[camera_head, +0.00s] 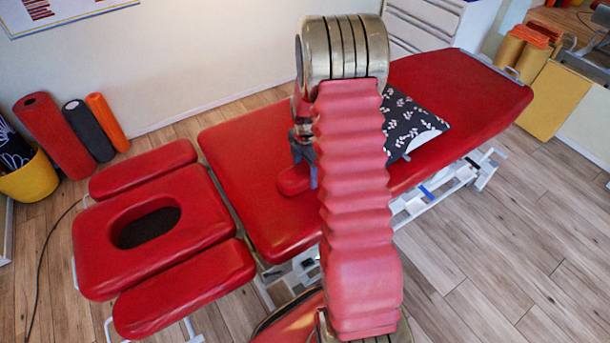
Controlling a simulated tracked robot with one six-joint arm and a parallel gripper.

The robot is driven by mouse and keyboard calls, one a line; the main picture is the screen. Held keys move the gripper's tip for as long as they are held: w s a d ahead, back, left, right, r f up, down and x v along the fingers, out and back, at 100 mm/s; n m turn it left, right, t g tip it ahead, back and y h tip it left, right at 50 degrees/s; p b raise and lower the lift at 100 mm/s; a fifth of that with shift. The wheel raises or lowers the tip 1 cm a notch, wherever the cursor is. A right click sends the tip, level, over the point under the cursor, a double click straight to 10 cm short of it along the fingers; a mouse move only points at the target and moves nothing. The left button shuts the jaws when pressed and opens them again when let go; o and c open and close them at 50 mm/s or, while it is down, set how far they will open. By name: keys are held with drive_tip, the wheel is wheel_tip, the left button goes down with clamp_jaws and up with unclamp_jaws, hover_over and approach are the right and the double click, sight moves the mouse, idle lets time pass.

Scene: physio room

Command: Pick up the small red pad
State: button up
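The small red pad (291,181) lies on the red top of the treatment table (248,190), just left of my arm. Its right part is hidden behind my gripper and arm. My gripper (306,174) points down at the pad, with its tip over or against the pad's right part. I cannot tell whether it touches the pad. Its fingers are small and partly covered by my arm, so their opening does not show.
A dark patterned pillow (412,122) lies right of my arm on the table. A red headrest section (98,236) with an oval hole is at left. Upright rolls (55,135) and a yellow bucket (30,180) stand by the wall. Wooden floor at lower right is clear.

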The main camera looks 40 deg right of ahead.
sight(305, 168)
drive_tip(key=c, duration=0.6)
drive_tip(key=shift+o, duration=0.2)
wheel_tip(305, 168, up, 10)
idle(0.3)
drive_tip(key=shift+w+a, duration=0.1)
drive_tip(key=shift+a, duration=0.05)
idle(0.4)
drive_tip(key=w+a+r+m, duration=0.2)
drive_tip(key=a+m, duration=0.6)
drive_tip(key=a, duration=0.4)
drive_tip(key=w+a+r+m, duration=0.3)
drive_tip(key=a+m, duration=0.6)
drive_tip(key=a, duration=0.4)
drive_tip(key=shift+w+m, duration=0.2)
drive_tip(key=shift+m, duration=0.1)
